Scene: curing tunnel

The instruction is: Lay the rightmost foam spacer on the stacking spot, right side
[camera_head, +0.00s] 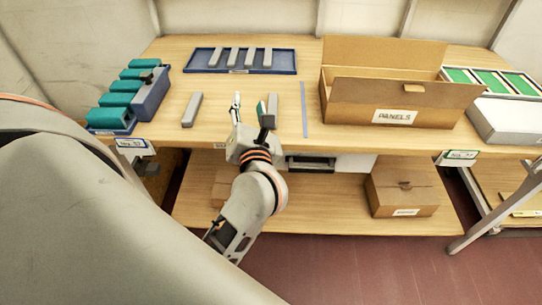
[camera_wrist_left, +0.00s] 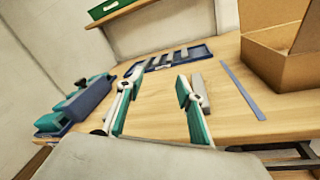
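Several grey foam spacers lie in a row on a blue tray at the back of the table; the rightmost foam spacer (camera_head: 267,57) is near the tray's right end. Two more grey bars lie separately on the table, a left bar (camera_head: 192,109) and a right bar (camera_head: 272,108). No marking clearly shows the stacking spot. My left gripper (camera_head: 250,110) is open and empty over the table's front part, between these bars, its right finger close to the right bar. In the left wrist view its fingers (camera_wrist_left: 157,105) are spread apart, pointing towards the tray. My right gripper is not in view.
The blue tray (camera_head: 202,69) stands at the back. A thin blue-grey strip (camera_head: 304,109) lies right of the gripper. An open cardboard box (camera_head: 345,108) labelled PANELS stands further right. A blue block holder with teal pieces (camera_head: 150,98) stands left. Bare table separates tray and gripper.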

